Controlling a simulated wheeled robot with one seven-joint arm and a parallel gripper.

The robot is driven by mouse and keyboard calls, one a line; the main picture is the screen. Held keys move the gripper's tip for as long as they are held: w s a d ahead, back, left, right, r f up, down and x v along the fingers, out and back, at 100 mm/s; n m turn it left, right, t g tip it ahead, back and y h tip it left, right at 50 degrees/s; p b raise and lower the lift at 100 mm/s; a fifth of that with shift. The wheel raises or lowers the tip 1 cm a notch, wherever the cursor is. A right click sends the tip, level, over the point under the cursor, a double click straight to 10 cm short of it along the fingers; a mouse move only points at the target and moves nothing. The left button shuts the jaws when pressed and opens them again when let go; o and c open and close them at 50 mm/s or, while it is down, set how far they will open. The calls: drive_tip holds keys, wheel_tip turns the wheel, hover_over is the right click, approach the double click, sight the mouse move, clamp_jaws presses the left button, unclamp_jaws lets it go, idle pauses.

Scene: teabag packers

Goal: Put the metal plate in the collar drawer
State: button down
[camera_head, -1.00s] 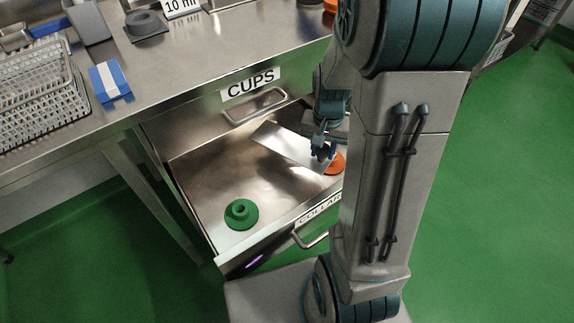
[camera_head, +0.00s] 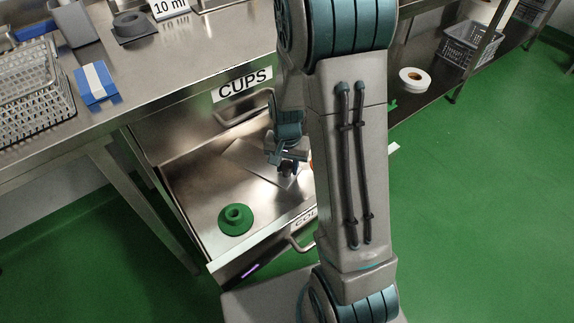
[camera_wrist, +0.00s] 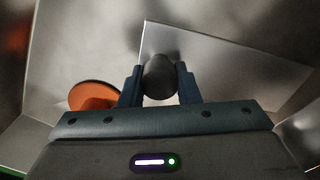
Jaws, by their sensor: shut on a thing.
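The metal plate (camera_head: 245,158) is a thin grey sheet inside the open collar drawer (camera_head: 190,185). It also shows in the wrist view (camera_wrist: 215,60), with a dark round knob (camera_wrist: 158,77) on it. My gripper (camera_head: 286,169) is shut on this knob; its two fingers flank the knob in the wrist view (camera_wrist: 158,85). I cannot tell whether the plate touches the drawer floor. A green collar (camera_head: 236,218) sits in the drawer's front left. An orange collar (camera_wrist: 93,96) lies beside the plate, mostly hidden by my arm in the head view.
The steel table (camera_head: 150,85) stands above the drawer, with a closed drawer front marked CUPS (camera_head: 242,85). A wire basket (camera_head: 30,85) and a blue-and-white box (camera_head: 97,83) stand on it. My arm hides the drawer's right side. Green floor (camera_head: 480,190) is clear at right.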

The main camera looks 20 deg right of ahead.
drive_tip(key=shift+f, duration=0.15)
drive_tip(key=c, duration=1.1)
unclamp_jaws()
wheel_tip(320, 180, up, 12)
drive_tip(key=p, duration=0.3)
drive_tip(key=s+r+n, duration=0.2)
drive_tip(key=s+r, duration=0.1)
drive_tip(key=s, duration=0.1)
drive_tip(key=s+a+r+n+t, duration=0.1)
drive_tip(key=s+r+n, duration=0.1)
drive_tip(key=s, duration=0.3)
drive_tip(key=s+r+n, duration=0.2)
drive_tip(key=s+r, duration=0.1)
drive_tip(key=s, duration=0.2)
drive_tip(key=shift+s+a+r+t, duration=0.1)
drive_tip(key=shift+a+r+t, duration=0.2)
